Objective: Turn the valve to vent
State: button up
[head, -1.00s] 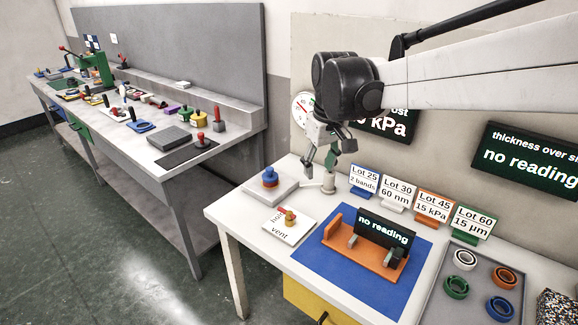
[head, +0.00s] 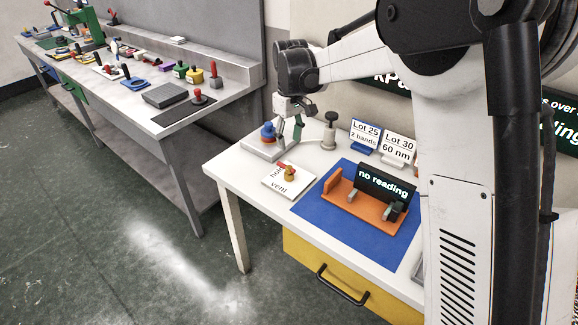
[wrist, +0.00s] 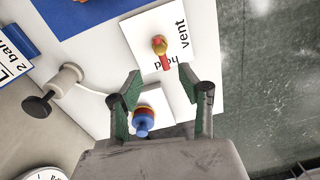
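The valve (head: 288,172) is a small brass body with a red handle on a white plate (head: 278,188) marked "hold" and "vent". In the wrist view the valve (wrist: 159,45) lies beyond the fingertips, its red handle pointing toward the word "hold". My gripper (head: 290,130) is over the table's back left, behind the valve plate. In the wrist view my gripper (wrist: 165,92) has its two fingers wide apart with nothing held. A blue-topped piece with an orange band (wrist: 143,120) shows between the fingers, nearer the left one.
The blue-topped piece (head: 268,133) stands on a white base left of my gripper. A grey post with a black knob (head: 329,130) stands to the right. An orange fixture with a "no reading" display (head: 386,185) sits on a blue mat (head: 320,215). Lot cards stand behind.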

aim_at(289, 167)
notch_tip(289, 167, down, 10)
jog(key=shift+f+b, duration=0.2)
jog(key=shift+b, duration=0.15)
grip_shut()
